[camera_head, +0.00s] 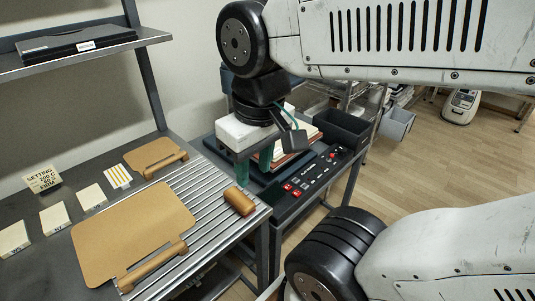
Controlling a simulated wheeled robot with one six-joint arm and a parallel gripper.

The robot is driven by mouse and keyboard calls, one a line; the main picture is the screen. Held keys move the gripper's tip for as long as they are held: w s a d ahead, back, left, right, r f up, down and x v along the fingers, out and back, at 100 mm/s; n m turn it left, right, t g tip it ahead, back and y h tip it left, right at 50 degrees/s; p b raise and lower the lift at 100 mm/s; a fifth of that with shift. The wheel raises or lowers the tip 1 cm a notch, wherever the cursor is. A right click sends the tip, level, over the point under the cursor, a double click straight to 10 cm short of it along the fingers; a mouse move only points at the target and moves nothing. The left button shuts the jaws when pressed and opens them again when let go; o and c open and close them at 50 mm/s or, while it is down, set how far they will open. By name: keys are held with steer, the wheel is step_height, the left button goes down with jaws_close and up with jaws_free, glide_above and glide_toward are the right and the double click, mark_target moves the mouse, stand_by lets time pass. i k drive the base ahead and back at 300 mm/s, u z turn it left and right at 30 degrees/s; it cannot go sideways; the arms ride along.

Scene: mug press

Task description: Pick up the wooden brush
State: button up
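A short orange-brown rounded wooden piece (239,201), which looks like the wooden brush, lies on the right end of the slatted metal rack (205,190). No bristles show. My gripper (255,172) hangs above and beyond it, over the press unit, pointing down. Its two green fingers stand apart with nothing seen held between them. It is clear of the brown piece.
A large tan board (135,225) with a wooden bar (152,267) lies on the left table, a smaller one (153,153) behind it. Several pale blocks and a sign (42,179) stand at left. The press panel (312,176) has red buttons. A dark bin (342,127) stands behind.

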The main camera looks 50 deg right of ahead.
mark_target(239, 201)
steer(key=z, duration=2.25)
steer(key=k, duration=0.35)
steer(key=u, duration=1.1)
